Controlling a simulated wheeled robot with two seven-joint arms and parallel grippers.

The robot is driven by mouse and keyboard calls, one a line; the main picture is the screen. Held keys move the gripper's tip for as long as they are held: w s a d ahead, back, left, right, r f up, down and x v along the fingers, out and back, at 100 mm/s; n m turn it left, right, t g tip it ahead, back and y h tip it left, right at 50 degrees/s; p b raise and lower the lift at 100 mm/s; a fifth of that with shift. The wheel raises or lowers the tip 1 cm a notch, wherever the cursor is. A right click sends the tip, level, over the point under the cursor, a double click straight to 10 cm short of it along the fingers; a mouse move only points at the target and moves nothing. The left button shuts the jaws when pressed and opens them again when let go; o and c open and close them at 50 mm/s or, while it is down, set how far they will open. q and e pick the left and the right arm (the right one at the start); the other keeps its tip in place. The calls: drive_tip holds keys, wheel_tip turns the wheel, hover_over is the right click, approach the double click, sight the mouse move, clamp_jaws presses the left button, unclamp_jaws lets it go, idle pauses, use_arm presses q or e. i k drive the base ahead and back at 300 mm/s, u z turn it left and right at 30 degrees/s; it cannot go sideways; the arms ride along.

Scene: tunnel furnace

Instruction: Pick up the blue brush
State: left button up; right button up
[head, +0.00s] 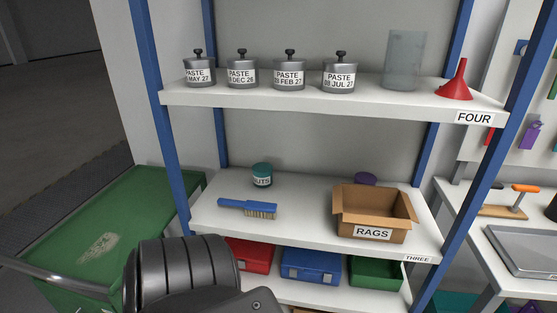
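The blue brush (247,208) lies on the middle shelf (290,222), towards its left front. Its blue handle points left and its tan bristles show at the right end, facing the front. Nothing is touching it. A dark ribbed part of my own arm shows at the bottom, in front of the lower shelf and below the brush. Neither of my grippers can be made out in the head view.
A teal-lidded jar (262,175) stands behind the brush. An open cardboard box (373,213) marked RAGS stands to its right, with a purple lid (366,179) behind. The upper shelf (300,100) is overhead, and a blue post (160,110) is at the left.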

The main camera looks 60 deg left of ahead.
sight(252, 209)
drive_tip(key=u, duration=0.35)
drive_tip(key=i, duration=0.85)
drive_tip(key=u, duration=1.15)
drive_tip(key=i, duration=0.55)
drive_tip(key=u, duration=0.4)
